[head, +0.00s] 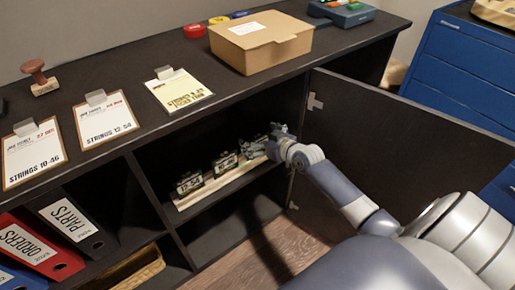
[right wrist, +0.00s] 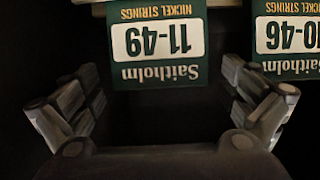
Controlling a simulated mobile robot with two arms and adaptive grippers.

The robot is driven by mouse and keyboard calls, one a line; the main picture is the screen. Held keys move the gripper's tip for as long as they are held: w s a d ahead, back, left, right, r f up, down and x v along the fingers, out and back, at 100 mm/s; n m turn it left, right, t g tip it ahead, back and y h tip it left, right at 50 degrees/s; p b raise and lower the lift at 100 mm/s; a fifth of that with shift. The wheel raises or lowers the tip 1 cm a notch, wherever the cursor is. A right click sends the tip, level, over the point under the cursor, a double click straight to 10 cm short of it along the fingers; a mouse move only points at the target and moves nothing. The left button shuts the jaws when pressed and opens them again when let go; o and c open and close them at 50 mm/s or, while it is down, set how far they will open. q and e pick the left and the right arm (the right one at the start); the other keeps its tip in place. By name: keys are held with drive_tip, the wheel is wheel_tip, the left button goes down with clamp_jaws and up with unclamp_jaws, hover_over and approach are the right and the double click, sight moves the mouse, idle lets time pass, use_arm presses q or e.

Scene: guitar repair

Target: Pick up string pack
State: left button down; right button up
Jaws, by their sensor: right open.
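String packs stand in a row on a light wooden rack (head: 232,177) inside the open cabinet. The pack at the left end, marked 12-54 (head: 188,184), and the middle pack (head: 225,163) show in the head view; the one at the right end is partly hidden by my gripper. My right gripper (head: 272,146) is at the right end of the rack. In the right wrist view, a green 11-49 pack (right wrist: 158,42) appears upside down ahead, between the open fingers (right wrist: 160,98) sideways. A 10-46 pack (right wrist: 287,38) is beside it on the right. My left gripper is not in view.
The open cabinet door (head: 400,150) stands right of my right arm. The cabinet top holds a cardboard box (head: 262,42), several clipboards including a 12-54 one (head: 106,120), and a stamp (head: 39,78). The shelf below the rack looks empty.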

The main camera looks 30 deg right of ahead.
drive_tip(key=shift+w+f, duration=0.15)
drive_tip(key=shift+w, duration=0.15)
drive_tip(key=shift+c, duration=0.2)
drive_tip(key=c, duration=1.2)
drive_tip(key=shift+o, duration=0.2)
